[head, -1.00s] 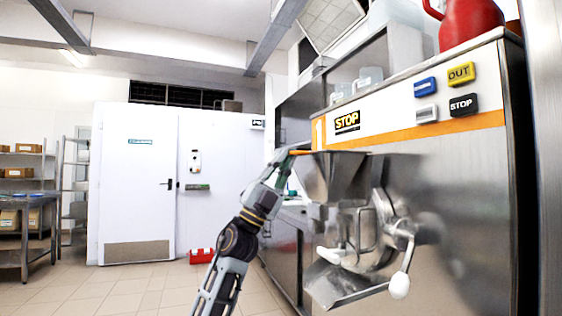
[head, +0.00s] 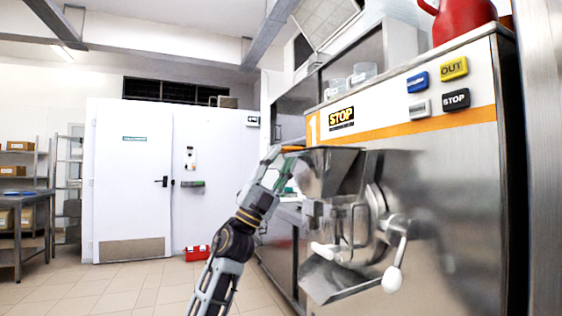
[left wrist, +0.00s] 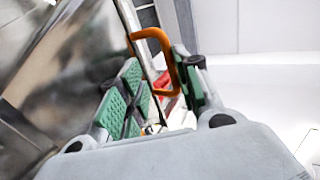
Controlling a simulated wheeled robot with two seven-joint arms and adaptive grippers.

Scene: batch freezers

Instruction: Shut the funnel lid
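The steel funnel (head: 335,172) sticks out from the front of the batch freezer. An orange handle (head: 292,149) shows at its upper left rim; it appears to belong to the lid, whose plate I cannot make out clearly. My left gripper (head: 280,156) is at that handle, left of the funnel. In the left wrist view the orange bracket-shaped handle (left wrist: 152,36) reaches between the green finger pads of my left gripper (left wrist: 160,85). The pads stand apart, and the handle's right leg is close to the right finger; contact is unclear. My right gripper is out of view.
The batch freezer (head: 450,180) fills the right side. A white-knobbed lever (head: 394,255) and a slanted steel chute (head: 335,280) stick out below the funnel. A red jug (head: 462,20) stands on top. Open tiled floor (head: 120,290) lies to the left, before a white door (head: 135,195).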

